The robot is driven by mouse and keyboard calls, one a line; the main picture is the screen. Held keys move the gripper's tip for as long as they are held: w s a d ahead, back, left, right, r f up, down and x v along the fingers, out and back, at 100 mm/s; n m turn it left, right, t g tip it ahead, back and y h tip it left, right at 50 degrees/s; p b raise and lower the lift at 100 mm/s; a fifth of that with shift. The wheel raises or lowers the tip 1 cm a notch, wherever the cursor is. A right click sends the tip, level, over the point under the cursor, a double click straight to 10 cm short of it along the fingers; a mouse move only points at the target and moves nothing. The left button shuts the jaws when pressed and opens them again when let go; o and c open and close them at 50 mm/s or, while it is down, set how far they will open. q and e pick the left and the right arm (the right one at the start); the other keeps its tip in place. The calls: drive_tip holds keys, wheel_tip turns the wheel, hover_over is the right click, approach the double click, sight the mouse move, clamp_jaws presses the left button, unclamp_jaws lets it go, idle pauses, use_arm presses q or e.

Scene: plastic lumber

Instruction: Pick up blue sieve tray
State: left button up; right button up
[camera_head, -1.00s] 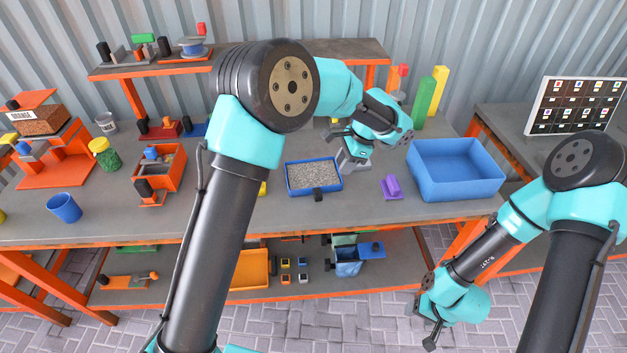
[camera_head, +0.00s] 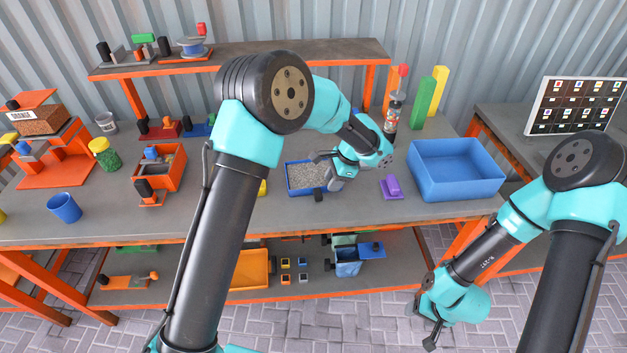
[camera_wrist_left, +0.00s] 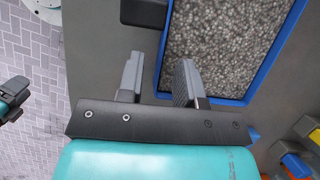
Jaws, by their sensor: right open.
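The blue sieve tray (camera_head: 291,190) is a shallow blue frame filled with grey gravel, lying flat on the table with a black handle (camera_head: 318,195) at its front. My left gripper (camera_head: 327,172) is over its right part and hides some of it. In the left wrist view, the gripper (camera_wrist_left: 158,80) is open and empty. One finger shows over the gravel and the other outside the blue rim (camera_wrist_left: 262,80), with the tray wall between them in the picture. The handle (camera_wrist_left: 143,12) shows ahead of the fingers. My right gripper (camera_head: 432,332) is open and empty, low in front of the table.
A purple piece (camera_head: 392,187) stands right of the tray, and a large blue bin (camera_head: 456,190) further right. Green (camera_head: 424,103) and yellow (camera_head: 440,85) blocks stand behind. An orange box (camera_head: 160,175) stands to the left. The table in front of the tray is clear.

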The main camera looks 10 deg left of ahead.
use_arm(q)
drive_tip(key=shift+x, duration=1.2)
clamp_jaws()
